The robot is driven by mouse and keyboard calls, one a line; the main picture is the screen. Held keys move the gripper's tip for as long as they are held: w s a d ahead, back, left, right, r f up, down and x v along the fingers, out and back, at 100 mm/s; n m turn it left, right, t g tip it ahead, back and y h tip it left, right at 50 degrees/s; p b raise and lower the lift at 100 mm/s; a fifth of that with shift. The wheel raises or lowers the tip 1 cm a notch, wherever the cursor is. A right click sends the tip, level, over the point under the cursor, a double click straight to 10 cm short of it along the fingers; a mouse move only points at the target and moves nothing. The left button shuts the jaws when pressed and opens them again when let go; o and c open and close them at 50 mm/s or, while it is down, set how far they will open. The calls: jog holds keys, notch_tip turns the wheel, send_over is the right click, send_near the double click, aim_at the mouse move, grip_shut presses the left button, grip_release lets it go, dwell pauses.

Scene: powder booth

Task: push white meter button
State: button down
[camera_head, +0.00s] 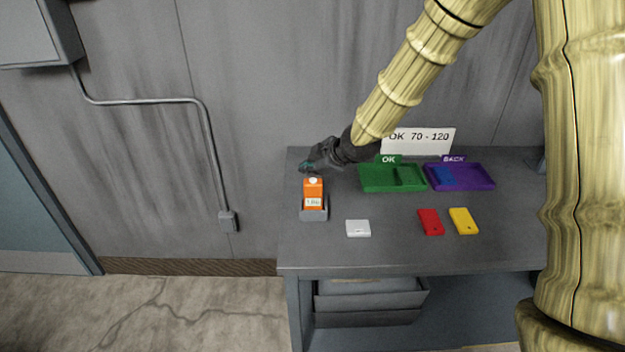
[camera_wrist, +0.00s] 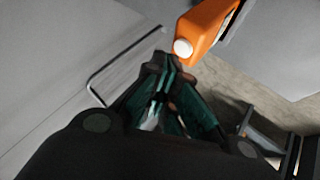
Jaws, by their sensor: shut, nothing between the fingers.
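The orange meter (camera_head: 312,188) stands upright in a grey holder (camera_head: 313,214) at the left of the bench, with a small display on its front. Its white button (camera_head: 313,181) is at the top. In the wrist view the orange meter (camera_wrist: 208,22) is at the upper right, and the round white button (camera_wrist: 183,47) shows clearly. My gripper (camera_head: 305,168) is shut and empty, just above and behind the meter in the head view. In the wrist view the fingertips (camera_wrist: 162,62) are close to the button; I cannot tell whether they touch it.
A white block (camera_head: 358,228), a red block (camera_head: 431,222) and a yellow block (camera_head: 463,221) lie on the bench (camera_head: 390,252). A green tray (camera_head: 364,181) and a purple tray (camera_head: 488,181), holding a blue piece, stand behind, below a sign (camera_head: 430,142). Bare bench lies in front.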

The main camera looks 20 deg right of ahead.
aim_at(310, 181)
jog(key=shift+f, duration=0.15)
dwell(0.3)
jog(key=shift+f, duration=0.3)
jog(key=shift+f, duration=0.15)
dwell(0.5)
jog(key=shift+r+p, duration=0.3)
jog(key=shift+r, duration=0.3)
jog(key=shift+r, duration=0.1)
notch_tip(310, 181, up, 6)
jog(key=p, duration=0.4)
jog(key=shift+p, duration=0.3)
dwell(0.5)
